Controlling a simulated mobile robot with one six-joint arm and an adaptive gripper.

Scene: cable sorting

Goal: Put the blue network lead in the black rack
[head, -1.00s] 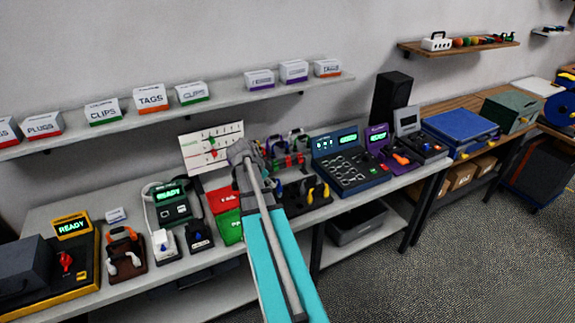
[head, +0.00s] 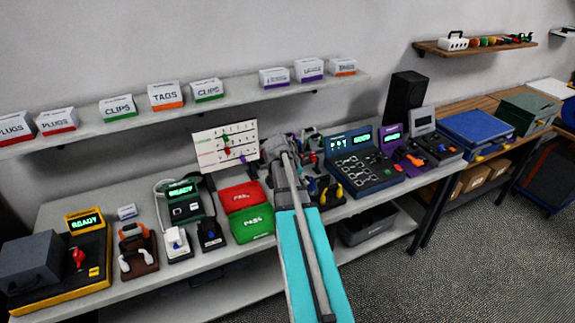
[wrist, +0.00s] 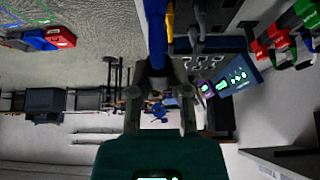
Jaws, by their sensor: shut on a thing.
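My gripper (head: 280,150) is over the back of the bench, right of the whiteboard and in front of the cable racks. In the wrist view my gripper (wrist: 158,90) is shut on the blue network lead (wrist: 156,35). The lead runs up from between the fingers to the top edge of that view. I cannot make out the lead in the head view. Red rack parts (wrist: 268,42) and a green one (wrist: 303,10) show at upper right in the wrist view. My arm hides much of the racks in the head view, and I cannot pick out the black rack surely.
A dark blue tester (head: 362,165) with lit displays stands right of my gripper. Yellow-handled pliers (head: 338,190) stand just in front. A shelf (head: 230,104) with labelled boxes runs along the wall above.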

